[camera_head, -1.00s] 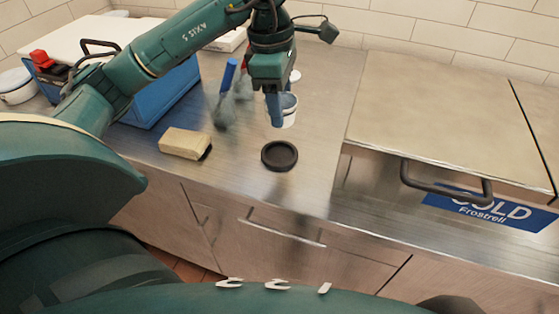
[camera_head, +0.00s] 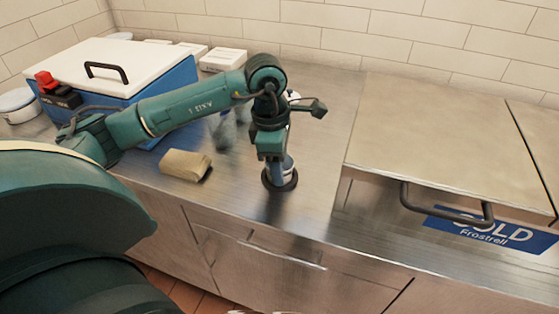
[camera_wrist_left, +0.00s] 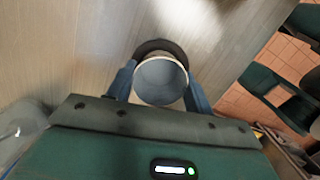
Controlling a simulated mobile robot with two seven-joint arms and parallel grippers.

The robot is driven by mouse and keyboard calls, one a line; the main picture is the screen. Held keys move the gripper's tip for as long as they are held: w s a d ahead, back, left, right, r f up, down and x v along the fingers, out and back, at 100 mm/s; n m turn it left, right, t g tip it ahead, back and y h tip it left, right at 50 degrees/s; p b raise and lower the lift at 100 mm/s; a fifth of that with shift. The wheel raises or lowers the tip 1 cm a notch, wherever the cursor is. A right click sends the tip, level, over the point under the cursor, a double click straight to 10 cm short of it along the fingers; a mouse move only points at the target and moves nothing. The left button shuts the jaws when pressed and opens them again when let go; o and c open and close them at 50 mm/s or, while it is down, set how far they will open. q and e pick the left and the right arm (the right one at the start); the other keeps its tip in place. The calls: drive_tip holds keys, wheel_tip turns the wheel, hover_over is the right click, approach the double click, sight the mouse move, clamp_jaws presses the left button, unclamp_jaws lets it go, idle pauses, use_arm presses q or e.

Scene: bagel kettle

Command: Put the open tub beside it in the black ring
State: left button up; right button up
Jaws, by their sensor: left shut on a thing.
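The open tub (camera_head: 286,164) is a small white, round container, mostly hidden by my gripper in the head view. In the left wrist view its open mouth (camera_wrist_left: 161,80) faces the camera and its inside looks empty. My left gripper (camera_head: 273,177) is shut on the tub, with a blue finger on each side of it. The black ring (camera_head: 291,183) lies on the steel counter directly under the tub, and its dark rim also shows behind the tub in the left wrist view (camera_wrist_left: 158,45). I cannot tell whether the tub's base touches the counter. My right gripper is not in view.
A tan sponge-like block (camera_head: 186,165) lies on the counter left of the ring. A blue cool box with a white lid (camera_head: 120,62) stands at the back left. A steel lid with a dark handle (camera_head: 446,207) is at the right. The counter's front edge is close.

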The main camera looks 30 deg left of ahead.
use_arm(q)
drive_tip(key=shift+f, duration=0.2)
drive_tip(key=o, duration=1)
drive_tip(key=shift+r, duration=0.5)
drive_tip(key=r, duration=0.3)
drive_tip(key=a+r, duration=0.1)
drive_tip(key=r, duration=0.7)
drive_tip(key=shift+s+a+r, duration=0.15)
drive_tip(key=shift+s+r, duration=0.05)
drive_tip(key=shift+s, duration=0.1)
